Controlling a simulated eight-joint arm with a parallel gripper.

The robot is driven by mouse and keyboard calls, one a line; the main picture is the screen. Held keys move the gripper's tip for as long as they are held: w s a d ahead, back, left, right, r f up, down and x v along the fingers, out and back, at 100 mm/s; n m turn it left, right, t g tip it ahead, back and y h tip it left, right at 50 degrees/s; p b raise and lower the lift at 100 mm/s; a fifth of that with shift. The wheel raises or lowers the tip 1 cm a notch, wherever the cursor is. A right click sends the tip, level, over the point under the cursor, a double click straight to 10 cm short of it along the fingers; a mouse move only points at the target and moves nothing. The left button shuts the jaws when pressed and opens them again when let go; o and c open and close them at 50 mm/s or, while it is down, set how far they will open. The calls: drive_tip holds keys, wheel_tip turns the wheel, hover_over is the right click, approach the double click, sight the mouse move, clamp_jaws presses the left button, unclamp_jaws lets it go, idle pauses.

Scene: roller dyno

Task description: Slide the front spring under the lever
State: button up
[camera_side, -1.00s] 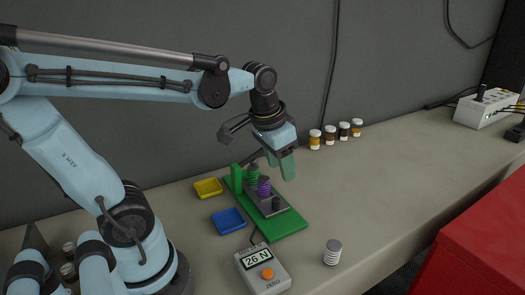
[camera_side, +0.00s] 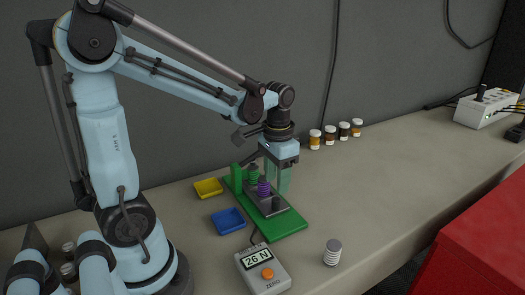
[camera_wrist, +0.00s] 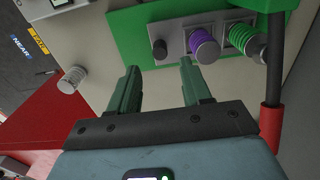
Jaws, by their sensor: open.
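A green baseplate (camera_side: 285,225) carries a grey block (camera_side: 283,208) with a green spring (camera_side: 253,175) at the back, a purple spring (camera_side: 263,187) in the middle and a short black peg (camera_side: 276,203) at the front. The purple spring (camera_wrist: 204,46) and green spring (camera_wrist: 246,40) also show in the wrist view. A dark bar with a red sleeve (camera_wrist: 271,118), apparently the lever, stands at the right there; the side view mostly hides it. My gripper (camera_side: 278,180) points down, open and empty, just right of the springs. Its fingertips (camera_wrist: 159,72) are apart from the black peg.
A white spring (camera_side: 332,252) stands alone on the bench at the front. A force display (camera_side: 263,268) reads 26 N. Yellow (camera_side: 208,188) and blue (camera_side: 228,221) trays lie left of the plate. Several small jars (camera_side: 330,135) stand behind.

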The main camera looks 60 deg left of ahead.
sight(276, 199)
drive_tip(key=shift+f, duration=2.75)
clamp_jaws()
